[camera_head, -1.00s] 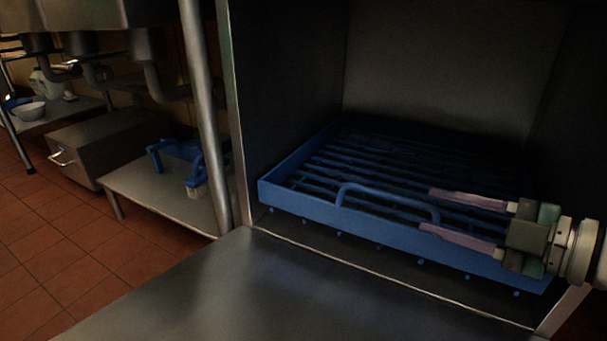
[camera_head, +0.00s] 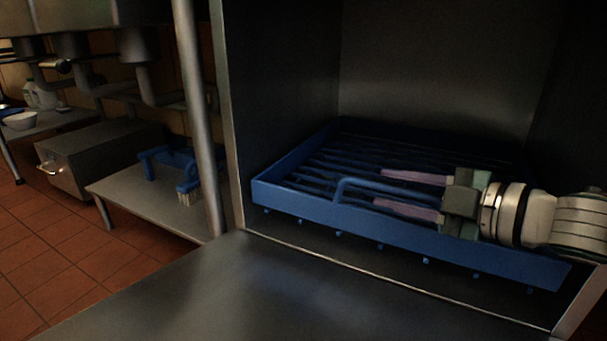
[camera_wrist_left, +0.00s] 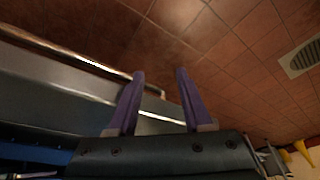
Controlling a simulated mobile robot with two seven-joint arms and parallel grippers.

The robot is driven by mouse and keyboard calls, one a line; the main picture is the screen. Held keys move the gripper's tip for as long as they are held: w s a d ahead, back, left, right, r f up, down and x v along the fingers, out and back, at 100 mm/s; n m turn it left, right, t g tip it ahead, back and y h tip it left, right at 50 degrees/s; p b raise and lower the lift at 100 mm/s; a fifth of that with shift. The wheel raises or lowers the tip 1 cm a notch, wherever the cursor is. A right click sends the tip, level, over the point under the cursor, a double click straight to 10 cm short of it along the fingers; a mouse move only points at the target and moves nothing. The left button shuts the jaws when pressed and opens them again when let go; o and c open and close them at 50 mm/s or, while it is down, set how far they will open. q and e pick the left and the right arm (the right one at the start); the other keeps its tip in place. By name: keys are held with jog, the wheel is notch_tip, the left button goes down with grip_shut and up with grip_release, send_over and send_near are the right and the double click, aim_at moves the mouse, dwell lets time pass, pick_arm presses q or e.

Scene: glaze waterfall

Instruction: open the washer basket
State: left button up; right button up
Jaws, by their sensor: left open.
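The blue washer basket (camera_head: 300,204) sits inside the metal washer chamber, with slatted bars across it. Its looped blue handle (camera_head: 352,182) stands up at the front rim, its right part hidden by my gripper. My right gripper (camera_head: 378,188) comes in from the right. Its two pinkish fingers are apart and point left, one above and one below the handle's top bar in the picture; I cannot tell if they touch it. My left gripper (camera_wrist_left: 160,73) shows only in the left wrist view, open and empty, above tiled floor and a metal edge.
A flat metal surface (camera_head: 240,290) lies before the chamber. A metal post (camera_head: 198,120) stands at its left. Beyond it, a low shelf (camera_head: 150,200) holds a blue rack-like item and a brush. A metal box (camera_head: 95,155) stands further left. Pipes hang above.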

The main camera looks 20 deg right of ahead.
grip_shut()
dwell(1.2)
